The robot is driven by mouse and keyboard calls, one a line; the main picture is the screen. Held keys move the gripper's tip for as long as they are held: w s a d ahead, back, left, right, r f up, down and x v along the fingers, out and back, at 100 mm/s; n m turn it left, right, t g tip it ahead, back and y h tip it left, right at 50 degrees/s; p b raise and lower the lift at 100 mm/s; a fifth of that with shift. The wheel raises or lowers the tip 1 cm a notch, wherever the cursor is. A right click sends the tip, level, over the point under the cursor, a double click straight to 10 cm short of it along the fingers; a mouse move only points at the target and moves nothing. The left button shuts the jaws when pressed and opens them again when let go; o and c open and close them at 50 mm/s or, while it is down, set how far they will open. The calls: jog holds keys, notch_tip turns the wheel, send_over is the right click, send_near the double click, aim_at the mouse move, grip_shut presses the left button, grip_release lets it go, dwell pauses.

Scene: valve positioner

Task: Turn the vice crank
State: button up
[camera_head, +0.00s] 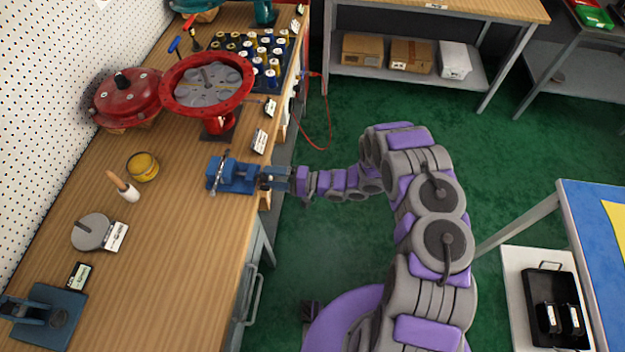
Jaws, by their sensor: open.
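The blue vice (234,178) is mounted at the right edge of the wooden workbench. A thin metal bar (222,172) stands across its left end; I cannot tell for sure whether this bar is the crank handle. My gripper (277,178) is at the right end of the vice, just over the bench edge. It is open, with its fingers close to the vice's right end. The picture is too small to tell whether they touch the vice or go around any part of it.
A red round valve housing (208,84) stands behind the vice, near several bottles (262,55). A yellow tin (142,166), a wooden-handled tool (122,186) and a grey disc (92,231) lie left. Green floor is open right of the bench; a blue-topped table (590,230) stands far right.

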jog(key=s+d, duration=0.1)
jog(key=d, duration=1.5)
jog(key=shift+d+p, duration=0.3)
jog(key=shift+d, duration=0.1)
jog(key=shift+s, duration=0.1)
